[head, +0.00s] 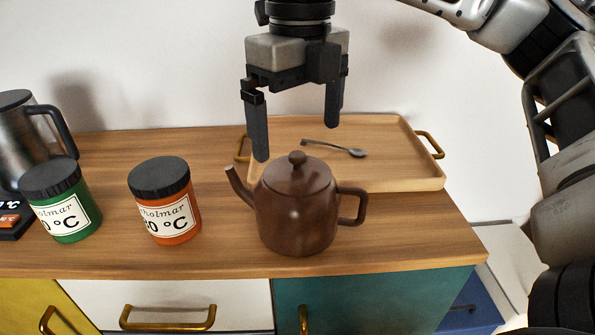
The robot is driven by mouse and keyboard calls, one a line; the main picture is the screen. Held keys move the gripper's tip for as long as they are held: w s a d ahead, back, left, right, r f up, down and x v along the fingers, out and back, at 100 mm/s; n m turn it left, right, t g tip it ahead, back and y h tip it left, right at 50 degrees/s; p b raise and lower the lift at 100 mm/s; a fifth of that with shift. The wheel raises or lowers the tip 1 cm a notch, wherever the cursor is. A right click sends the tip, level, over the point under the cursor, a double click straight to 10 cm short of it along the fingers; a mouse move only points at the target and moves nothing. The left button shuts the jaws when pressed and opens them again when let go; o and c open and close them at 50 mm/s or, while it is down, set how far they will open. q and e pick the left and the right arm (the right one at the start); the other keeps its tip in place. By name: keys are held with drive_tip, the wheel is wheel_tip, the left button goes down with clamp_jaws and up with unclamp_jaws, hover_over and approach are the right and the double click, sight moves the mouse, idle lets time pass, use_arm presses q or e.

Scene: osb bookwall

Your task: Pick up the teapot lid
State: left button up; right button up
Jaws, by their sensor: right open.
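The brown teapot (294,217) stands upright on the wooden cabinet top, its spout to the left and its handle to the right. Its lid (297,175), with a round knob, sits on top of the pot. My right gripper (297,142) is open and points down above the lid, with a finger on each side of the knob as seen here. No contact with the lid shows, and the exact gap cannot be told. My left gripper is not in view.
A wooden tray (407,178) with brass handles and a spoon (335,148) lies behind the teapot. An orange jar (164,201), a green jar (62,200) and a metal kettle (30,135) stand left. The cabinet's front edge is close before the teapot.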

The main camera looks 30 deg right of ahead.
sight(298, 154)
wheel_tip(298, 154, down, 5)
drive_tip(key=shift+a+r, duration=0.1)
drive_tip(key=shift+a, duration=0.05)
drive_tip(key=c, duration=0.9)
drive_tip(key=shift+r, duration=0.15)
drive_tip(key=shift+c, duration=0.2)
